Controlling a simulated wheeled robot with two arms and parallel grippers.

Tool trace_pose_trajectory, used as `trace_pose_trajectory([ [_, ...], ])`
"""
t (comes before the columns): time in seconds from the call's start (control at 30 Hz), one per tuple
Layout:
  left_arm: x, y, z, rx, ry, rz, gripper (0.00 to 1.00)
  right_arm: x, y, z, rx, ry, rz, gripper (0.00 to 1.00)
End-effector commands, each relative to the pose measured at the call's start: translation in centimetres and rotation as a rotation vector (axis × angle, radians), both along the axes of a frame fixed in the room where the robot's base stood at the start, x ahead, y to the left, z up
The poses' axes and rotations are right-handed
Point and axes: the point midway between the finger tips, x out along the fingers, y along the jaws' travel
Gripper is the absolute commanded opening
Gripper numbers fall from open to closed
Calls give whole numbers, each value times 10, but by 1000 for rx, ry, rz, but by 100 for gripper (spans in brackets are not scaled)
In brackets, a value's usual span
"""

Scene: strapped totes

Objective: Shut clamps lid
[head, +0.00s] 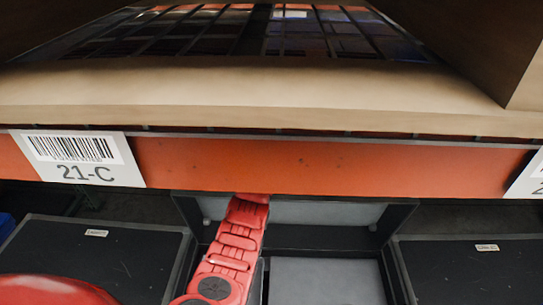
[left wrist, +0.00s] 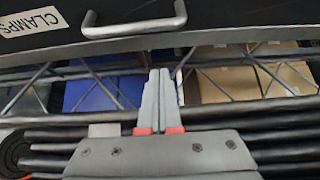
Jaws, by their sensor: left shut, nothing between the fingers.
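The clamps lid shows in the left wrist view as a dark panel (left wrist: 235,14) with a white "CLAMPS" label (left wrist: 30,21) and a grey bar handle (left wrist: 136,27). My left gripper (left wrist: 160,72) is shut and empty, its fingertips just below the lid's lower edge in that picture; I cannot tell whether they touch it. In the head view, the middle tote (head: 325,282) stands under the shelf beam, with a grey-faced raised panel (head: 325,212) at its back that looks like its lid. My red left arm reaches over this tote, and its gripper is hidden behind the beam. My right gripper is not in view.
An orange shelf beam (head: 330,168) with a "21-C" label (head: 80,158) crosses above the totes. Totes with dark flat tops stand on the left (head: 95,262) and right (head: 475,275). A blue box (left wrist: 100,93) shows behind metal bars in the left wrist view.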

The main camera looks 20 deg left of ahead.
Motion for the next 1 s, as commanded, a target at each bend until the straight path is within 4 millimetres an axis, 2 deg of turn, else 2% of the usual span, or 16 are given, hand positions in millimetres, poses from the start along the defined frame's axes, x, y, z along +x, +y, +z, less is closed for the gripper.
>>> trace_pose_trajectory([
  [0.37, 13, 4, -16, 0, 1, -1, 0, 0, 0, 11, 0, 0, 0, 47],
  [0.73, -12, -4, -24, 1, -2, -1, 0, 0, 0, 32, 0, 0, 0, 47],
  [1.0, -22, -7, -30, 1, -3, -2, 0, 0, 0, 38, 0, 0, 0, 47],
])
